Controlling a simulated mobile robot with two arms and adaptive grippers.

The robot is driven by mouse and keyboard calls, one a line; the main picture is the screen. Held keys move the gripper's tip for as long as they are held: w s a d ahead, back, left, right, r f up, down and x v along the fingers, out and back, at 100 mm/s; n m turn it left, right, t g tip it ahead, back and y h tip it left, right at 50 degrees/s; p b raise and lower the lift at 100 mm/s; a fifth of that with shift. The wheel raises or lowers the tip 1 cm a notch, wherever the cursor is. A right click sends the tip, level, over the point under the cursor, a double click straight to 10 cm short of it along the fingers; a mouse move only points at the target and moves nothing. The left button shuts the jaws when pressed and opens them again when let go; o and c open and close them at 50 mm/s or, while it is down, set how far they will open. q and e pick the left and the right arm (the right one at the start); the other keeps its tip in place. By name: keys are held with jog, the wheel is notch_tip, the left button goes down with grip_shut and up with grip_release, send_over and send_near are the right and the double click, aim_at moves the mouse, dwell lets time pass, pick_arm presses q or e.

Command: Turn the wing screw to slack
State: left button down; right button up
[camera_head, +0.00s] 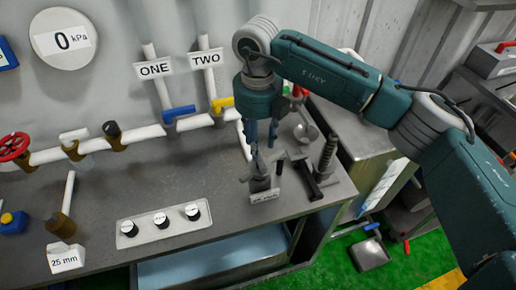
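The wing screw (258,168) appears to be the small grey metal part on a block near the bench's front right. A small label (264,196) sits at its foot, its text too small to read. My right gripper (262,146) points down directly above this part, its two dark blue fingers spaced apart sideways. Nothing is clearly held between them. Whether the fingertips touch the part cannot be told. My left gripper is out of view.
A dark metal fixture (305,181) and a threaded or spring-like post (326,155) stand close to the right. A plate with several knobs (165,222) lies to the left. Pipes and valves with a yellow handle (222,103) and a blue handle (178,113) run behind.

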aim_at(260, 161)
jog(key=shift+f+p, duration=0.7)
jog(key=shift+f, duration=1.75)
grip_shut()
